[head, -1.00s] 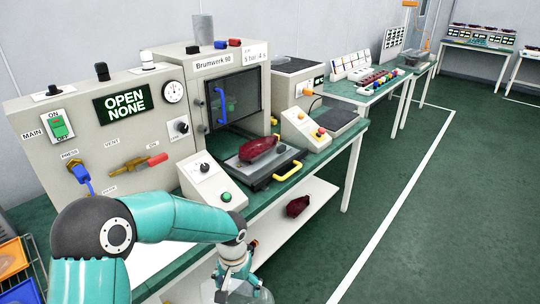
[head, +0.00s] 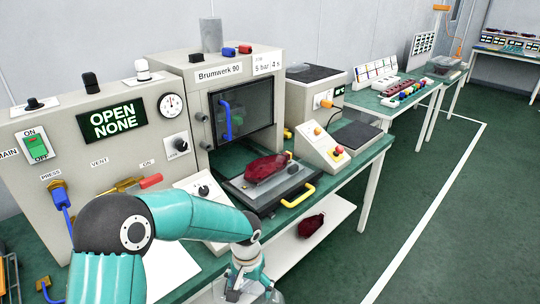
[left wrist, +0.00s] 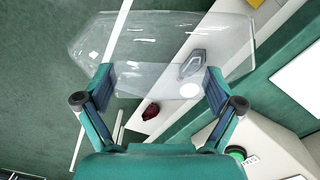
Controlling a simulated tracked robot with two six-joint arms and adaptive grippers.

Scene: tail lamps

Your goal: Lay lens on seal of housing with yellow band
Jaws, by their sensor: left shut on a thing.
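My left gripper (head: 250,283) is low in front of the bench in the head view and partly hidden by its own arm. In the left wrist view the left gripper (left wrist: 158,88) is shut on a clear, see-through lens (left wrist: 150,38), one finger at each side. Only a little of the lens shows at the bottom edge of the head view. A dark red lamp part (head: 267,167) lies on the grey press tray (head: 240,184). I cannot make out a yellow band on any housing. My right gripper is not in view.
The press (head: 200,120) stands behind the tray, which has a yellow handle (head: 298,196). Another red part (head: 310,225) lies on the white lower shelf (head: 335,212). A grey part (left wrist: 192,60) shows through the lens. Open green floor is at the right.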

